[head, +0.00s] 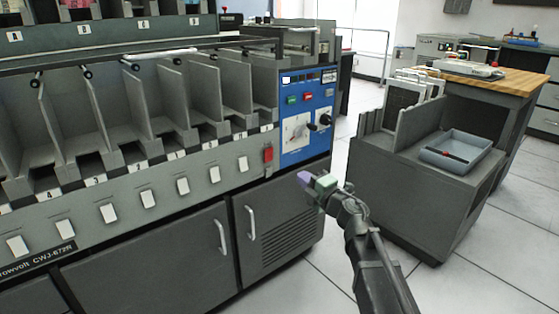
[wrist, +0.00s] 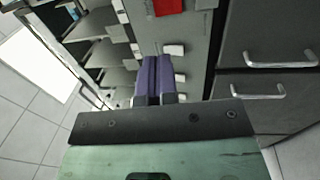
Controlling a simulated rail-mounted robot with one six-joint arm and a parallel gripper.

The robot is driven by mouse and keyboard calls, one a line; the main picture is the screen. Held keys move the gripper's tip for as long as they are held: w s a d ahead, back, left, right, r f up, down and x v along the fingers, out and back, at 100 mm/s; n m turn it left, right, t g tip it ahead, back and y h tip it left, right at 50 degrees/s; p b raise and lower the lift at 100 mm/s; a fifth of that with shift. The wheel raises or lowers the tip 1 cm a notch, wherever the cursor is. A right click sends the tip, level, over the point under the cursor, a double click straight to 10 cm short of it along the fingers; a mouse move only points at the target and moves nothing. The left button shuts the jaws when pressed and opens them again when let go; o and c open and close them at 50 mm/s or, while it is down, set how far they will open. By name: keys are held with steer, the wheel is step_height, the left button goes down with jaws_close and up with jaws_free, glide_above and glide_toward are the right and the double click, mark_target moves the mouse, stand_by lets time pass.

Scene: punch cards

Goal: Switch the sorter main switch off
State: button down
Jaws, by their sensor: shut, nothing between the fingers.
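The grey sorter (head: 215,150) fills the left of the head view. A red switch (head: 268,154) sits at the right end of its lower front strip, beside the blue control panel (head: 290,145). It shows as a red patch (wrist: 168,7) at the top edge of the wrist view, partly cut off. Its on or off position is too small to tell. My gripper (head: 305,178) is shut and empty, its purple fingertips below and right of the red switch in the head view. The fingers (wrist: 153,78) are together in the wrist view, apart from the switch.
The blue panel carries dials, a dark knob (head: 325,119) and small coloured buttons. White tabs (head: 243,163) line the strip left of the switch. Cabinet handles (head: 250,222) stick out below. A grey cart with a tray (head: 478,145) stands right; floor between is clear.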

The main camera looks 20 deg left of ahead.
mark_target(270, 152)
steer(key=p+x, duration=0.1)
steer(key=x, duration=1.3)
steer(key=shift+p, duration=0.35)
steer(key=shift+w+a+r, duration=0.1)
steer(key=shift+w+a, duration=0.05)
steer(key=r+p+v, duration=0.1)
steer(key=r+v, duration=0.2)
steer(key=v, duration=1.1)
steer(key=shift+r+p, duration=0.2)
steer(key=shift+p, duration=0.2)
